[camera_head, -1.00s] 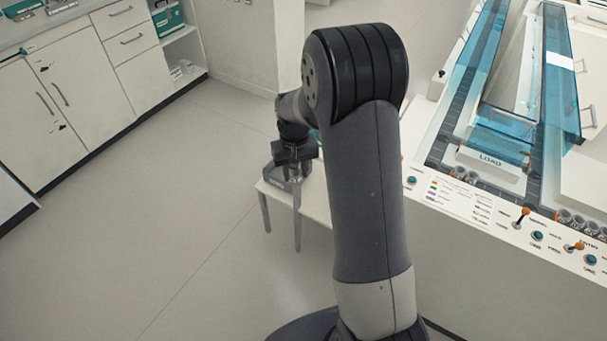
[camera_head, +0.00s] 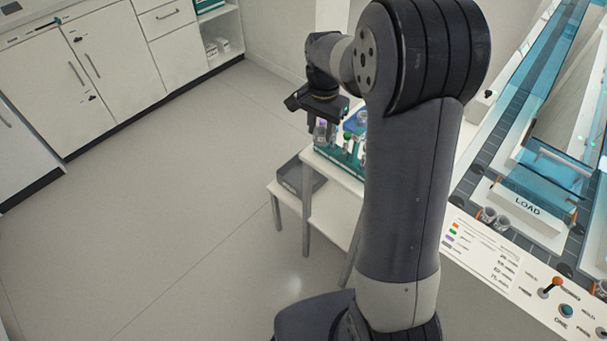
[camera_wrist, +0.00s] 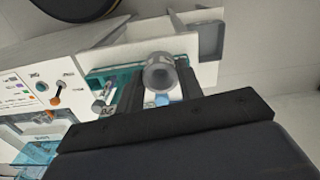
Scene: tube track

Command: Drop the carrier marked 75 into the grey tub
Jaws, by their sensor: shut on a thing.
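My gripper (camera_head: 324,128) is shut on a grey, round carrier (camera_wrist: 160,74), seen from its open end between the two fingers in the wrist view. The grey tub (camera_head: 290,180) stands on a low white stand, below and left of the gripper. It also shows in the wrist view (camera_wrist: 207,38), beyond the carrier. The carrier is apart from the tub.
A teal rack (camera_head: 345,168) with several small items, one green-topped, stands on a white table just right of the gripper. The tube track with its LOAD block (camera_head: 527,205) and a control panel with levers (camera_head: 553,288) lie to the right. Open floor spreads to the left.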

